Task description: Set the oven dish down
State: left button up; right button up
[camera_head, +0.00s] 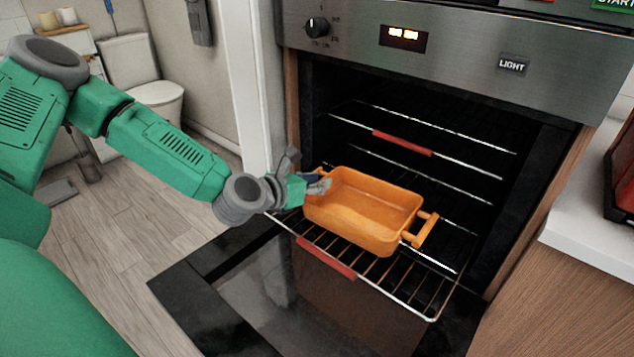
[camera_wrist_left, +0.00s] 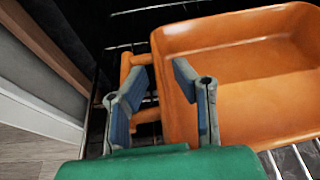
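The orange oven dish (camera_head: 365,212) is on or just above the pulled-out wire rack (camera_head: 432,290) in front of the oven opening; I cannot tell if its whole base touches. It is empty, with a bar handle at each end. My left gripper (camera_head: 318,182) is at its left handle. In the left wrist view, the fingers of my left gripper (camera_wrist_left: 160,85) are apart, with part of the handle (camera_wrist_left: 146,115) and the wall of the dish (camera_wrist_left: 172,105) showing between them. The fingers do not look closed on the handle. My right gripper is out of view.
The oven door (camera_head: 265,305) is folded down below the rack. Another rack (camera_head: 440,155) with a red grip is higher in the oven cavity. A white counter (camera_head: 590,215) is at the right. Open floor (camera_head: 120,250) lies at the left, by a toilet (camera_head: 145,85).

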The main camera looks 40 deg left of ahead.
pick_arm(q)
jog(key=shift+d+f, duration=0.15)
jog(key=shift+d, duration=0.3)
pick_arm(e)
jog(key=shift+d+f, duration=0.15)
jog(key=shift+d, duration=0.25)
pick_arm(q)
jog(key=shift+a, duration=0.35)
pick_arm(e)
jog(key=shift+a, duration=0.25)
pick_arm(q)
jog(key=shift+s, duration=0.15)
jog(key=p+v, duration=0.1)
jog(key=v, duration=0.4)
jog(key=p+v, duration=0.1)
jog(key=v, duration=0.4)
jog(key=shift+s+r+p, duration=0.3)
jog(key=shift+r+p, duration=0.05)
jog(key=shift+p, duration=0.05)
jog(key=shift+s+d+r, duration=0.1)
jog(key=shift+s, duration=0.45)
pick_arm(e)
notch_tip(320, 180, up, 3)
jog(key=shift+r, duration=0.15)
